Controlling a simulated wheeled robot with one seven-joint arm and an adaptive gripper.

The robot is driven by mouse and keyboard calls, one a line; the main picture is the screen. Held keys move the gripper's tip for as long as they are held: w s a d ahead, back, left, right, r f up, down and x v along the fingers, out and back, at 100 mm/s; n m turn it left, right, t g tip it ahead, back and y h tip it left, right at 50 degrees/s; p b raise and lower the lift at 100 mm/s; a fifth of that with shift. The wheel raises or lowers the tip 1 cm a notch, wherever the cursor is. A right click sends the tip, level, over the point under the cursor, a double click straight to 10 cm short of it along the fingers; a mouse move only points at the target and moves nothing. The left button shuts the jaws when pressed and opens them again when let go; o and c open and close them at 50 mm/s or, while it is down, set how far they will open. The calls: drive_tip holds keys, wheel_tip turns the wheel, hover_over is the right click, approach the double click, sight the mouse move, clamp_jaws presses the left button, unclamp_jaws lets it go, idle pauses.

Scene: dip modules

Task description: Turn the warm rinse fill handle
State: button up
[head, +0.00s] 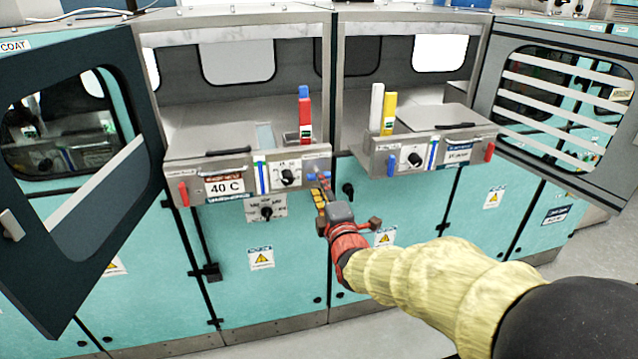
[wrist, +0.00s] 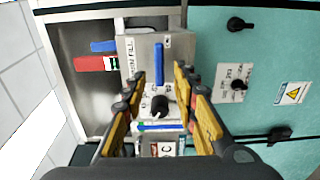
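The warm rinse fill handle appears to be the small blue bar (wrist: 159,52) on the steel front panel. It stands beside a white label on which "FILL" can be read in the wrist view; the rest is too small to read. In the head view the blue handle (head: 312,176) shows at the right end of the 40 C tank's panel, partly hidden by my gripper. My gripper (wrist: 161,72) is open, its two yellow-padded fingers spread on either side of the panel, with the handle between and slightly beyond the tips. In the head view my gripper (head: 320,187) is right at the panel. Contact cannot be told.
A black knob (head: 288,177) and a blue strip (head: 262,178) are left of the handle. A red handle (head: 184,194) is at the panel's far left. A red block (head: 305,115) rises above. The right tank panel (head: 378,165) and open doors (head: 90,190) flank the space.

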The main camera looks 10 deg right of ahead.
drive_tip(key=s, duration=0.9)
drive_tip(key=shift+w, duration=0.1)
drive_tip(key=s+f+m+g, duration=0.3)
drive_tip(key=f+m+g, duration=0.25)
drive_tip(key=f, duration=0.55)
drive_tip(key=s+f+m+g, duration=0.4)
drive_tip(key=s+m, duration=0.2)
drive_tip(key=s, duration=0.2)
drive_tip(key=s+r+m+g, duration=0.1)
drive_tip(key=s+r+m, duration=0.2)
drive_tip(key=s+r, duration=0.2)
drive_tip(key=s+r+m+g, duration=0.2)
drive_tip(key=s+r, duration=0.3)
drive_tip(key=s, duration=0.6)
drive_tip(key=shift+s+d+r+m, duration=0.15)
drive_tip(key=shift+s+d+m, duration=0.2)
drive_tip(key=shift+m, duration=0.5)
idle(2.6)
